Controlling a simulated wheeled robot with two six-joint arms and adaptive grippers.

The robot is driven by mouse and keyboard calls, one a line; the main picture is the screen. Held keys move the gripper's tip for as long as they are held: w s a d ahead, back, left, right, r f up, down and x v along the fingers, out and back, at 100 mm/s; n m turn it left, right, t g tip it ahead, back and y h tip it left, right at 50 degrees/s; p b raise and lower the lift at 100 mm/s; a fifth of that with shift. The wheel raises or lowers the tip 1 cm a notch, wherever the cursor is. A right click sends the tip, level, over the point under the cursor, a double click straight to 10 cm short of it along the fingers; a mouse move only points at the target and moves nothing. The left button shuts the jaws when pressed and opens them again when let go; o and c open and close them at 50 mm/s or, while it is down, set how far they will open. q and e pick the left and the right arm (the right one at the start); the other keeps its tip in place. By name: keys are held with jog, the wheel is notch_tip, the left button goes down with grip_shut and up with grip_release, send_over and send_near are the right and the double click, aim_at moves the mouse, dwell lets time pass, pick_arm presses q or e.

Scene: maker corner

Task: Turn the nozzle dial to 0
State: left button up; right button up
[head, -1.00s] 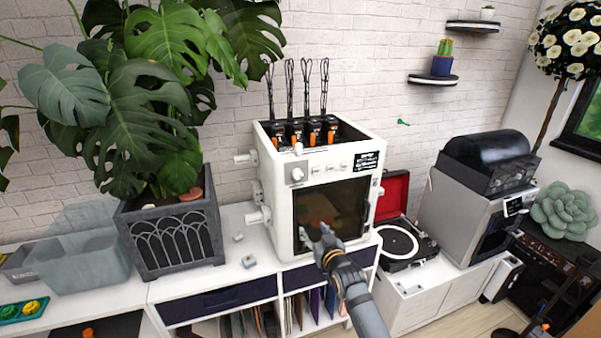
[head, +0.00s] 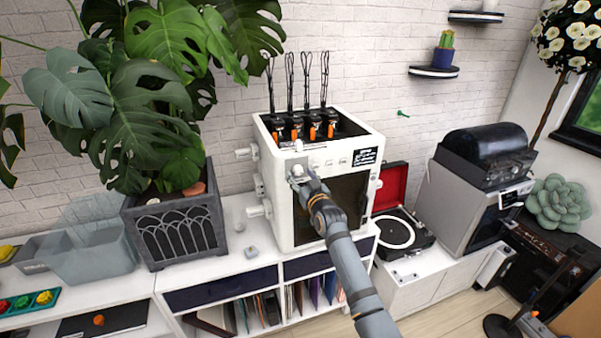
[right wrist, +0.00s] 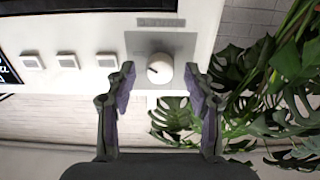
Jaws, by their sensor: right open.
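The nozzle dial (right wrist: 160,68) is a round white knob with a dark pointer mark, on a grey plate on the front panel of the white machine (head: 283,217). In the head view the dial (head: 297,171) is at the panel's upper left, partly hidden by my right gripper (head: 300,180). In the right wrist view my right gripper (right wrist: 160,82) is open, with one finger on each side of the dial and a gap to it on both sides. No contact shows. The dial's scale is too small to read. My left gripper is not in view.
Several square buttons (right wrist: 68,61) sit beside the dial on the panel. A large potted plant (head: 175,235) stands left of the machine. A record player (head: 400,235) and a grey appliance (head: 455,215) stand to the right. A small grey object (head: 251,252) lies on the cabinet top.

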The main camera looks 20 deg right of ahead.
jog(key=shift+w, duration=0.4)
jog(key=shift+c, duration=0.4)
grip_shut()
